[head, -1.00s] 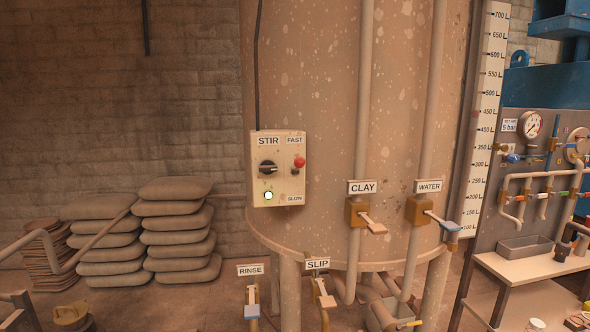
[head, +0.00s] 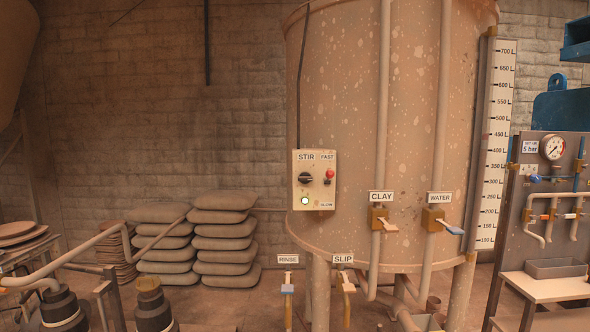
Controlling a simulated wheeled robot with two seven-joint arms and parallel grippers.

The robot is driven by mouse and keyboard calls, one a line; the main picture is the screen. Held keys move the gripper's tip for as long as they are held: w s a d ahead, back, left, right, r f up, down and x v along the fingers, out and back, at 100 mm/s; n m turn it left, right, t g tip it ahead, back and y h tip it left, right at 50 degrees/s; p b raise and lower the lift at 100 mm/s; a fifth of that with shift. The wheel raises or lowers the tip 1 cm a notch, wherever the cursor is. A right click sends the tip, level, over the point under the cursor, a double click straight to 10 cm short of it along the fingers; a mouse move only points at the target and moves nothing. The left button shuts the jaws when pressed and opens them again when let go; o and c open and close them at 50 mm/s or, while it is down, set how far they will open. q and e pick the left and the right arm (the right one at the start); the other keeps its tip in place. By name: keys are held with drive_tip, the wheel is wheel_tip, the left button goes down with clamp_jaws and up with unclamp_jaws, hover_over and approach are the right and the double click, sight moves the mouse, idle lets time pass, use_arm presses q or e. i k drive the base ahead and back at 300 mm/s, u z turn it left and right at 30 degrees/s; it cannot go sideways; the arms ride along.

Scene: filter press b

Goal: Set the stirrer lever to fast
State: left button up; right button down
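The stirrer control box (head: 314,180) is fixed to the front of the large speckled tank. Neither of my grippers is visible in the head view.
CLAY (head: 379,218) and WATER (head: 437,218) valves sit right of the box. RINSE (head: 287,287) and SLIP (head: 346,285) valves hang below. Stacked sacks (head: 222,245) stand left. A pipe rail (head: 100,240) crosses the lower left. A gauge panel (head: 550,200) stands right.

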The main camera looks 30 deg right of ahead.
sight(330, 173)
drive_tip(key=u, duration=0.25)
drive_tip(key=i, duration=0.9)
drive_tip(key=z, duration=0.6)
